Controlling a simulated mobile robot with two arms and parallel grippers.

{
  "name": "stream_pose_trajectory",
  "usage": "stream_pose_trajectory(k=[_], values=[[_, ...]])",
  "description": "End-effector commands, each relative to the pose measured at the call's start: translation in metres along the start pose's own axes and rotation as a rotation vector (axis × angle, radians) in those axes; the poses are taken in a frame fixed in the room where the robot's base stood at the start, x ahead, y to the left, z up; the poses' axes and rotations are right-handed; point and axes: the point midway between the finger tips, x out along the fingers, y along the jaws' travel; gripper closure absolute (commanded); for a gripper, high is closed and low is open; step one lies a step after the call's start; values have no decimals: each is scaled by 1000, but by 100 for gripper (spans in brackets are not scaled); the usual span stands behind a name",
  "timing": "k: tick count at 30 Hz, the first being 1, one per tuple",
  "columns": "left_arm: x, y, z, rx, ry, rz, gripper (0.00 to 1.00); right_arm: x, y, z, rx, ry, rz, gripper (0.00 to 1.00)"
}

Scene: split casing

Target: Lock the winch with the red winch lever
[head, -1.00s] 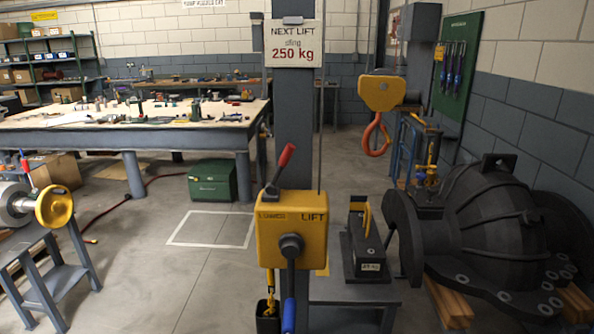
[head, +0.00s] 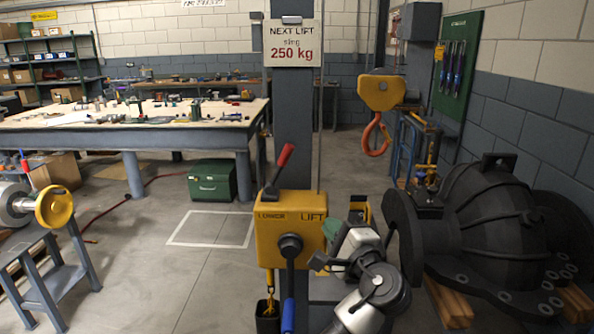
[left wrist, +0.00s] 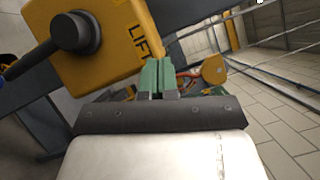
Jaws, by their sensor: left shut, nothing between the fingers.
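The box (left wrist: 85,65) fills the upper left of the left wrist view, where the lever does not show. A crank with a blue handle (head: 288,315) hangs from the dark hub on the box front. My left gripper (head: 334,234) is just right of the box's LIFT side, below the lever. In the left wrist view its green fingers (left wrist: 155,66) are together, with nothing between them. My right gripper is not in view.
A grey post (head: 294,120) with a "250 kg" sign (head: 293,44) rises behind the winch. An orange hook (head: 376,138) hangs from a yellow block at right. A big black casing (head: 482,225) stands at the right.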

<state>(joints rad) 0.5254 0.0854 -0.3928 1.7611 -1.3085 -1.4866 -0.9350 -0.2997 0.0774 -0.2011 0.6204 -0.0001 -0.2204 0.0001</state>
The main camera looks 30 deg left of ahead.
Motion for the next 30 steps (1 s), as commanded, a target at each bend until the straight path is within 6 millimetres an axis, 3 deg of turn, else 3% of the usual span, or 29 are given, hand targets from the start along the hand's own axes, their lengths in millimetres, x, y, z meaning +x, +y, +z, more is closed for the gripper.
stream_pose_trajectory(k=[1, 3, 6, 19, 23, 30], values=[[2, -18, 1, 22, -35, -42, 100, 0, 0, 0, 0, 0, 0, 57], [3, -33, 3, 50, -73, -80, 100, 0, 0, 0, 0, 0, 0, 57], [4, -43, 4, 70, -98, -105, 100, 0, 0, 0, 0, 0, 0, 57], [10, -46, 6, 71, -102, -107, 100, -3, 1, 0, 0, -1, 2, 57], [28, -49, 8, 71, -102, -108, 100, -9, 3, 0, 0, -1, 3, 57], [80, -55, 13, 72, -103, -107, 100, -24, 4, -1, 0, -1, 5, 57]])
